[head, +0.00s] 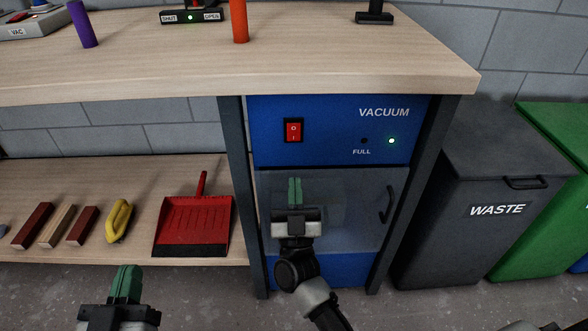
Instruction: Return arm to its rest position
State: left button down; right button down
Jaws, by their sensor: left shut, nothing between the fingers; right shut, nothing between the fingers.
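My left gripper (126,284) is shut and empty at the lower left, in front of the lower shelf (100,250) and below the red dustpan (193,222).
The workbench (330,55) spans the top, with a purple cylinder (82,24) and an orange cylinder (239,20) on it. A grey waste bin (460,235) and a green bin (555,190) stand at right.

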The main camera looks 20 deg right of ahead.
jog(key=v, duration=0.6)
jog(key=shift+w, duration=0.1)
